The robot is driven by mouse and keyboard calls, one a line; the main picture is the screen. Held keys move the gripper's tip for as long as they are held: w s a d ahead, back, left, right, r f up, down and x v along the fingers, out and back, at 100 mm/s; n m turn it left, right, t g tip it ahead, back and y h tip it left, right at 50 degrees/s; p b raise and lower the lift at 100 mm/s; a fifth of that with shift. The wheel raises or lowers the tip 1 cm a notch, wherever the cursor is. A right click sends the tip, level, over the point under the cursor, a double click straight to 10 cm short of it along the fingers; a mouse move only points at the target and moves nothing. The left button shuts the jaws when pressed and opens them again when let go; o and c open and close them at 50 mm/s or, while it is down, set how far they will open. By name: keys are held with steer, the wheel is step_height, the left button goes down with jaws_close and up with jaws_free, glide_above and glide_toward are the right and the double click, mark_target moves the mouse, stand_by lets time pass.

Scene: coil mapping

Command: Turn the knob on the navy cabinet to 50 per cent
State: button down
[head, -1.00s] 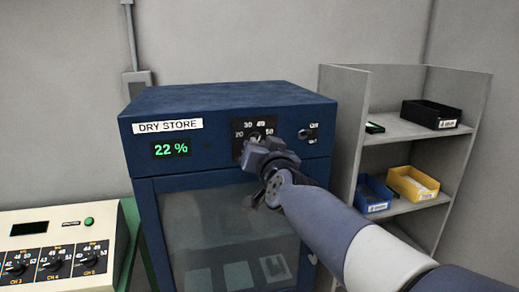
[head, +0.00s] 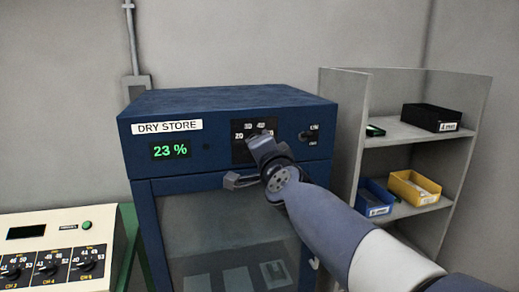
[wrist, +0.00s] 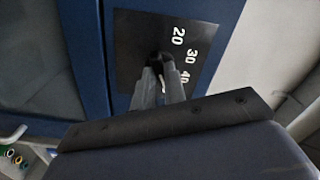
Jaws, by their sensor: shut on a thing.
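The navy cabinet (head: 222,160) stands in the middle of the head view, with a DRY STORE label and a green display (head: 170,150) reading 23 %. Its black dial plate (head: 240,146) shows 20, 30 and 40; the rest of the scale is hidden by my gripper. My gripper (head: 262,143) is at the dial, shut on the knob. In the wrist view the fingertips (wrist: 160,72) close around the dark knob (wrist: 158,56), beside the numbers 20, 30 and 40. The knob's pointer cannot be made out.
A toggle switch (head: 307,136) sits right of the dial. A grey shelf (head: 400,128) with a black bin (head: 431,117), a blue bin (head: 376,198) and a yellow bin (head: 414,188) stands at right. A cream control box (head: 58,232) is at lower left.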

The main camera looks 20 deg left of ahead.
steer(key=shift+m, duration=0.4)
steer(key=c, duration=1.5)
jaws_free()
steer(key=shift+o, duration=0.2)
steer(key=shift+s, duration=0.1)
steer(key=v, duration=1)
steer(key=shift+s+d+p, duration=0.25)
steer(key=shift+p, duration=0.15)
steer(key=shift+f, duration=0.1)
